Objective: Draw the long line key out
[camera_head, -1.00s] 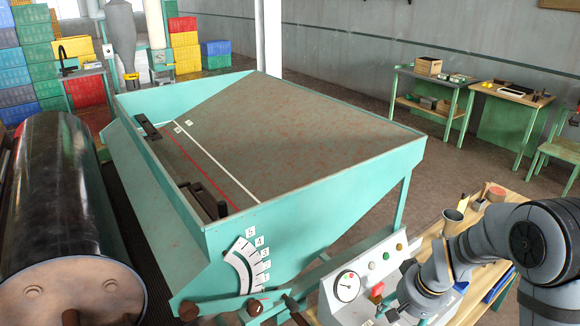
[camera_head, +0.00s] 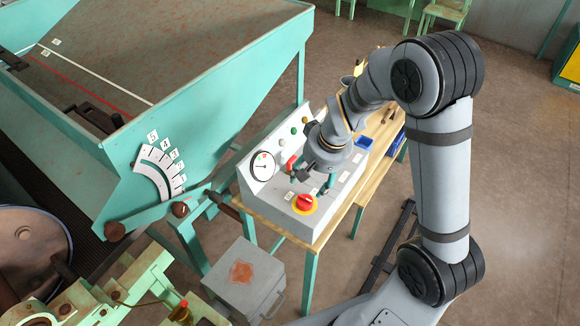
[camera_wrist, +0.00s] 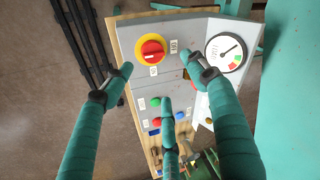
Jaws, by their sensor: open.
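My gripper (camera_head: 312,178) is over the front part of the sloped grey control panel (camera_head: 268,200). In the wrist view my gripper (camera_wrist: 156,76) has its teal fingers spread, with nothing between them. The panel's red rotary switch on a yellow plate (camera_wrist: 152,50) lies close to the fingertips, and the head view shows it below the gripper (camera_head: 304,203). A red part (camera_head: 291,163) stands on the panel beside the gripper. I cannot clearly make out the long line key; a small dark and reddish fitting is partly hidden behind one finger in the wrist view.
A round gauge (camera_wrist: 226,52) is on the panel's raised face. Green, red and blue buttons (camera_wrist: 156,122) sit beyond the switch. The panel stands on a wooden bench (camera_head: 337,215). The teal drum sorter hopper (camera_head: 230,80) stands to the left, with a grey box (camera_head: 243,279) on the floor.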

